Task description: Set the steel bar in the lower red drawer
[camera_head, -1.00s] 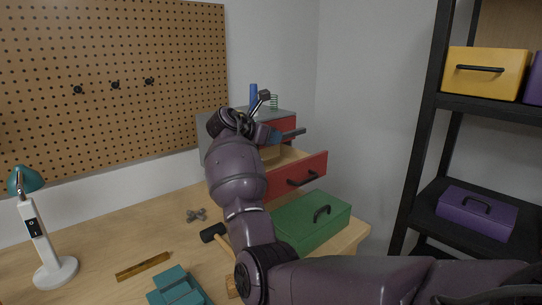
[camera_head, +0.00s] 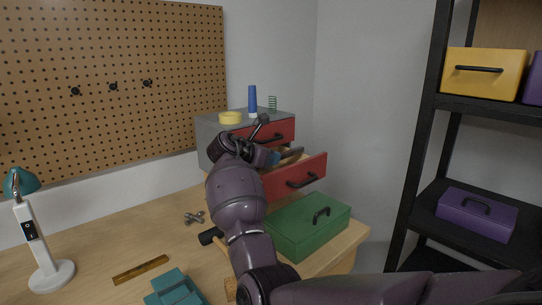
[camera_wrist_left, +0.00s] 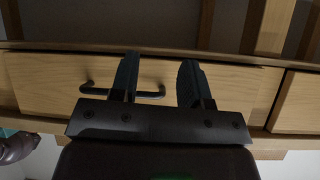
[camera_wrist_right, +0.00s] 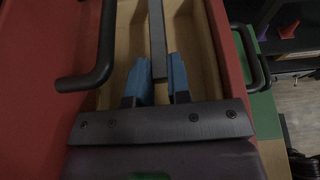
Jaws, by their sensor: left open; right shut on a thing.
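My right gripper (camera_wrist_right: 160,80) is shut on the steel bar (camera_wrist_right: 157,32), a narrow grey bar running lengthwise between the blue fingertips. The bar lies over the open lower red drawer, whose pale wooden inside (camera_wrist_right: 126,48) shows on both sides of it. I cannot tell whether the bar touches the drawer floor. In the head view the drawer's red front (camera_head: 312,168) stands pulled out, and my right gripper (camera_head: 284,156) is at its opening, partly hidden by my arm. My left gripper (camera_wrist_left: 160,72) is open and empty, in front of a wooden desk drawer.
The grey cabinet (camera_head: 207,135) bears a yellow round thing (camera_head: 231,117), a blue-and-white thing (camera_head: 252,100) and a green coil. The upper red drawer's handle (camera_wrist_right: 98,50) sits close left of my right gripper. A green toolbox (camera_head: 300,232) stands before the lower drawer.

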